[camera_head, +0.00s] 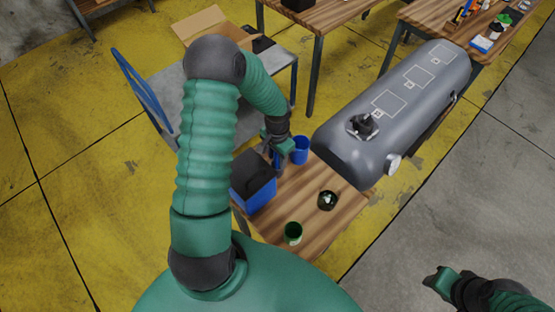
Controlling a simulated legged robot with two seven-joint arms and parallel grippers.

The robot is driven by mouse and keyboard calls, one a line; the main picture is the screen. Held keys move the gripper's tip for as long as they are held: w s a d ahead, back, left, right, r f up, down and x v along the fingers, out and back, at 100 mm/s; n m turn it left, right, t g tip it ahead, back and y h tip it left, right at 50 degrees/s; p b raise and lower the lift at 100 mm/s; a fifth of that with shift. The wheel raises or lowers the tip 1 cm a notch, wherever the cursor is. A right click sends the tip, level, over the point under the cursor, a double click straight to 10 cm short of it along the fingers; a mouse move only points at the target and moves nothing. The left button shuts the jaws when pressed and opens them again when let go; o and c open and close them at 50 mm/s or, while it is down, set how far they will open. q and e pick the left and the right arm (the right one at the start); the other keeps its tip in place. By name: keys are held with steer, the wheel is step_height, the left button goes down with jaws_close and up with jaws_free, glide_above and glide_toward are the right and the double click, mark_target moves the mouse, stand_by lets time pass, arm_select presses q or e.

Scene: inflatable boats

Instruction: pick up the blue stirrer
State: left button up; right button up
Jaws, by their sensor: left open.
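My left gripper (279,160) is open and points down over the wooden table, between a blue bin and a blue cup (301,150). A narrow blue piece (276,157) shows right at its fingers. It may be the blue stirrer, but it is too small and partly hidden to be sure. I cannot tell whether the fingers touch it. My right gripper (441,281) is at the lower right over the grey floor, away from the table. Its jaws are too unclear to read.
The wooden table (285,215) holds the blue bin (258,197) with black contents, a green cup (293,233) and a small dark round dish (327,200). A large grey inflatable tube (400,105) lies close to its right.

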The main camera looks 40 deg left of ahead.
arm_select(q)
steer(key=shift+a+f, duration=0.1)
steer(key=shift+f, duration=0.5)
steer(key=shift+a+f, duration=0.2)
steer(key=shift+a, duration=0.1)
steer(key=shift+d+r, duration=0.1)
steer(key=shift+d, duration=0.05)
steer(key=c, duration=0.6)
steer(key=shift+d, duration=0.2)
jaws_close()
arm_select(e)
steer(key=shift+a, duration=0.1)
arm_select(q)
steer(key=shift+a, duration=0.15)
arm_select(e)
steer(key=shift+a, duration=0.15)
